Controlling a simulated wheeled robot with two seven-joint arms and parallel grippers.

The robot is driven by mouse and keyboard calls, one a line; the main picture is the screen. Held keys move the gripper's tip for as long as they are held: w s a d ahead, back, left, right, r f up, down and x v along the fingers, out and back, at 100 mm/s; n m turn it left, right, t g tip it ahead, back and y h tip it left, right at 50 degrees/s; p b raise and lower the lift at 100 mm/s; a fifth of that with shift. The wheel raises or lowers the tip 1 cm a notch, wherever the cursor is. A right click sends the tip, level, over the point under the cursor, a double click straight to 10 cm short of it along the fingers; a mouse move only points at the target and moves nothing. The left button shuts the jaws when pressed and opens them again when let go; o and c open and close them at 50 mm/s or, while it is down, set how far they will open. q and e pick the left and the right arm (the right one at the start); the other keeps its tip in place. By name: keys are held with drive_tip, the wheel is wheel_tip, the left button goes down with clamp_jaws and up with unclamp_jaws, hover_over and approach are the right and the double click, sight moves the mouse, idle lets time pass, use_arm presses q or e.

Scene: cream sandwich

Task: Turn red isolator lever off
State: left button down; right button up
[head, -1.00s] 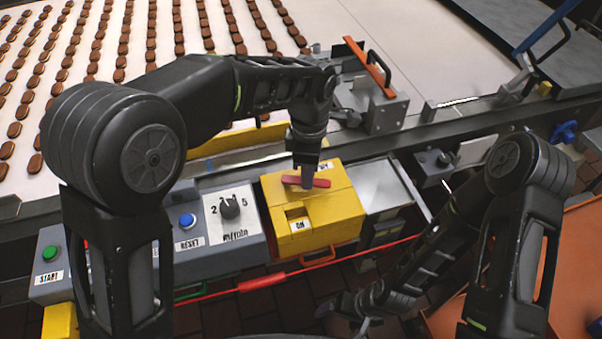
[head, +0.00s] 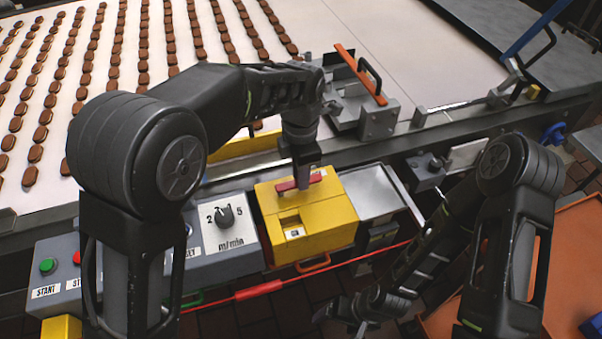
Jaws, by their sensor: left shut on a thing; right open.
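The red isolator lever (head: 286,186) sits on top of a yellow box (head: 335,212) at the front of the conveyor. It lies across the box, its right end slightly higher in the picture. My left gripper (head: 303,197) points down from above and is shut on the lever near its middle, hiding part of it. A small window with a white label (head: 295,233) is in the box's front part; its lettering is too small to read now. My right gripper (head: 345,318) is open and empty, low in front of the box and apart from it.
A grey panel left of the box carries a speed knob (head: 225,216) and a green button (head: 47,265). A red cable (head: 258,290) runs in front. Rows of biscuits (head: 170,45) lie on the conveyor. A guard with an orange bar (head: 360,75) stands behind.

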use_arm(q)
drive_tip(key=shift+w, duration=0.1)
drive_tip(key=c, duration=1.3)
unclamp_jaws()
drive_tip(key=shift+r+b, duration=0.5)
drive_tip(key=shift+r, duration=3.45)
